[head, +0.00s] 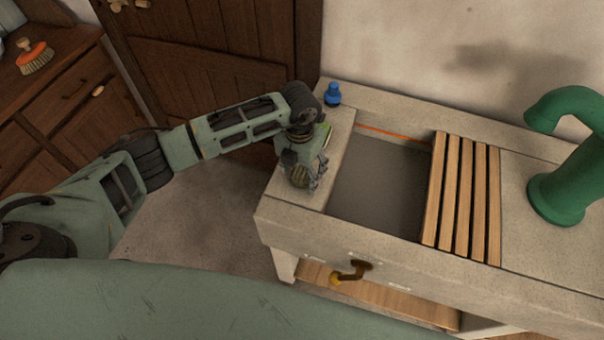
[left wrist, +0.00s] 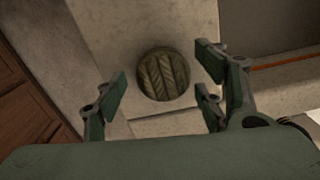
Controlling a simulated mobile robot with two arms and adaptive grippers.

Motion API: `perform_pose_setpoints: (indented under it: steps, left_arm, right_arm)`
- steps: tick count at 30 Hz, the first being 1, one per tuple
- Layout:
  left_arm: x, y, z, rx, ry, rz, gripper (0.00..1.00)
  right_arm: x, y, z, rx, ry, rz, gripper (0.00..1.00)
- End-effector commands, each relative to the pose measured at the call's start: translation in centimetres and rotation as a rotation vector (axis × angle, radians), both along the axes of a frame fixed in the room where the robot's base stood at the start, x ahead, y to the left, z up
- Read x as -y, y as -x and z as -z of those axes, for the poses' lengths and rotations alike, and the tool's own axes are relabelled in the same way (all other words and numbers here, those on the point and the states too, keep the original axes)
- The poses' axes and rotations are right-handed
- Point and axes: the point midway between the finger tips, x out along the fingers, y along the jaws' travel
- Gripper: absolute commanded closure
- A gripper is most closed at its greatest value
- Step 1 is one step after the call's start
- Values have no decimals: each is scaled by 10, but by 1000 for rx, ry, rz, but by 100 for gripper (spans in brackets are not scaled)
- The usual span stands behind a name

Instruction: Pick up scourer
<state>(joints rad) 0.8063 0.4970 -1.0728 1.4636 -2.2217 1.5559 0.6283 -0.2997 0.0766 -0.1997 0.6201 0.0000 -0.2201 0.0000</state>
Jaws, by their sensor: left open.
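The scourer (left wrist: 163,75) looks like a round, dark olive, ridged disc in the left wrist view. It lies on the pale stone counter, between and a little beyond my left gripper's fingers. My left gripper (left wrist: 163,88) is open and empty, with its fingers apart on either side of the disc. In the head view my left gripper (head: 306,188) is above the counter's left end, left of the sink basin. A small part of the scourer (head: 299,175) shows there, mostly hidden by the gripper. My right gripper is in neither view.
A blue bottle (head: 332,95) stands at the counter's back left. The recessed basin (head: 380,185) is right of my gripper, with a wooden slatted rack (head: 462,200) across its right side. A green tap (head: 560,195) stands farther right. An orange brush (head: 35,58) lies on the wooden cabinet at left.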

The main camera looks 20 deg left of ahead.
Motion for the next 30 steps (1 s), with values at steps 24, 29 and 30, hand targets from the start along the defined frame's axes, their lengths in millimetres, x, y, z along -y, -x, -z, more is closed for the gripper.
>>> perform_pose_setpoints:
  steps: [24, 29, 30]
  left_arm:
    - [0, -1, -5, 2, 2, -1, 75]
    - [0, -1, -21, 5, 1, 1, 75]
    - [0, -2, -28, 6, 2, 1, 75]
  right_arm:
    - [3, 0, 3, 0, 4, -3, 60]
    - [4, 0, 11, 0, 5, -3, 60]
    - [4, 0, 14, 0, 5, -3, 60]
